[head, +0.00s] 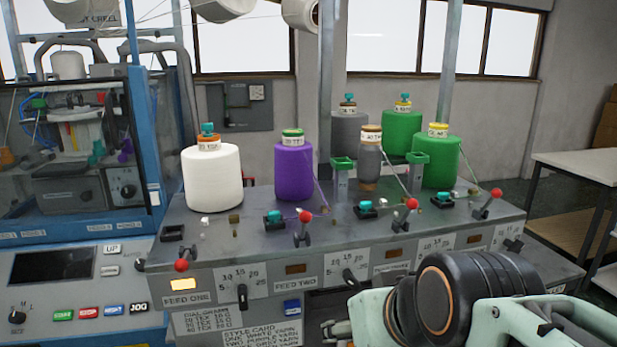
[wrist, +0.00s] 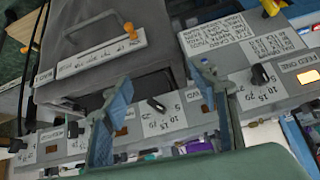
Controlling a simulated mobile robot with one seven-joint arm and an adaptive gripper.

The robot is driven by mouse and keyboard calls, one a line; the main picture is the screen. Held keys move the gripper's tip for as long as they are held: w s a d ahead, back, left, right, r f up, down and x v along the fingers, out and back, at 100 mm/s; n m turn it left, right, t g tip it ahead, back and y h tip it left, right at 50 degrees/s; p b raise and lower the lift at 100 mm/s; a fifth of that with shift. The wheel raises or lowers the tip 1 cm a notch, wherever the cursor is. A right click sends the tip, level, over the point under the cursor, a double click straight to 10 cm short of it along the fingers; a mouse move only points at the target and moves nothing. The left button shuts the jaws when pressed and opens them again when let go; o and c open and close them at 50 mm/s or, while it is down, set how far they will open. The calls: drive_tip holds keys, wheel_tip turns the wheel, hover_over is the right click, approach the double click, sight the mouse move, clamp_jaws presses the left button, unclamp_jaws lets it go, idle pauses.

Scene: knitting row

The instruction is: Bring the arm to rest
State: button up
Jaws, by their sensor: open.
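My arm (head: 465,290) reaches into the lower right of the head view, in front of the feed panel. Its dark round joint and pale green links show there. My gripper (wrist: 162,75) shows in the wrist view with its two blue-grey fingers spread wide. Nothing is between them. Behind the fingers are a sloped panel with dials and labels, and a grey box with a dark opening. In the head view I cannot make out the fingertips.
The feed panel (head: 260,228) carries red-knobbed levers, a white cone (head: 212,178), a purple cone (head: 293,172), grey cones and green cones. Upright posts rise behind. A blue-framed machine (head: 75,150) stands left. A white table (head: 580,163) stands right. The FEED ONE lamp (head: 183,284) glows yellow.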

drive_tip(key=s+d+f+m+g+h, duration=0.2)
drive_tip(key=s+d, duration=0.3)
drive_tip(key=d, duration=0.2)
wheel_tip(320, 180, up, 9)
drive_tip(key=a+p, duration=0.1)
drive_tip(key=p, duration=0.8)
drive_tip(key=shift+r+p, duration=0.15)
drive_tip(key=shift+p, duration=0.2)
